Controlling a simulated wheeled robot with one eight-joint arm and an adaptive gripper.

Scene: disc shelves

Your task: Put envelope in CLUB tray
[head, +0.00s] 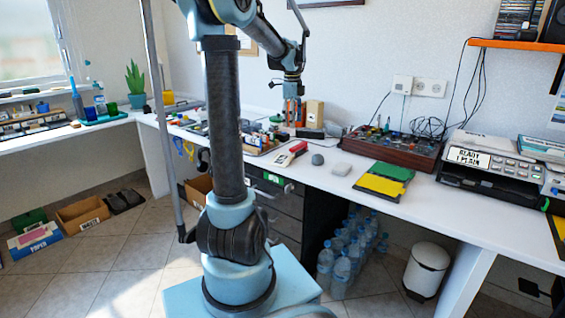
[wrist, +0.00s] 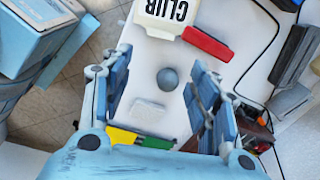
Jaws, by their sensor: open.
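My gripper (wrist: 159,60) is open and empty over the white desk, with its blue fingers spread in the wrist view. In the head view my gripper (head: 292,108) hangs above the back of the desk. A white piece with upside-down CLUB lettering (wrist: 166,14) and a red part (wrist: 207,44) lies beyond the fingertips; how much of a tray it is I cannot tell. A grey round object (wrist: 168,79) and a white block (wrist: 149,111) lie between the fingers, below them. I cannot pick out an envelope for certain in either view.
Yellow (head: 380,186) and green (head: 391,171) flat pieces lie on the desk, right of the white block (head: 341,169). A brown box with knobs (head: 392,148) and a printer (head: 487,165) stand further right. Small items crowd the desk left of the red part. Bottles and a white bin are below.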

